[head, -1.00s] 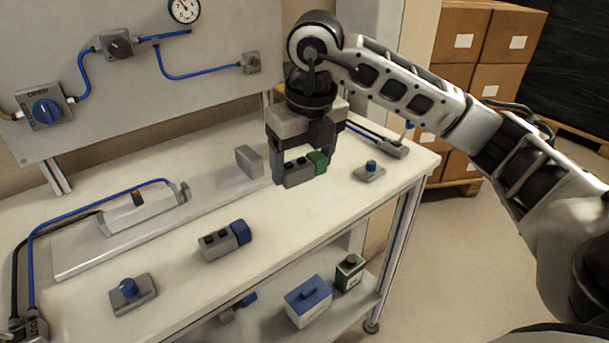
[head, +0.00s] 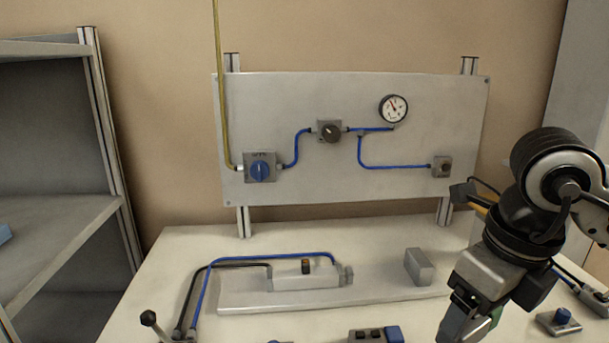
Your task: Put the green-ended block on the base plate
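The base plate (head: 385,287) is a long, low, light grey slab on the white table. A grey cylinder unit (head: 308,278) and an upright grey block (head: 419,267) stand on it. My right gripper (head: 478,308) is at the lower right, shut on the green-ended block (head: 460,324). It holds this grey block in the air, right of and nearer than the plate's right end. Only part of the block and a little of its green end show; fingers hide the rest. My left gripper is not in view.
A blue-ended block (head: 375,335) lies in front of the plate, cut by the lower edge. A lever (head: 150,320) and hoses are at left. A panel with a gauge (head: 393,108) stands behind the table.

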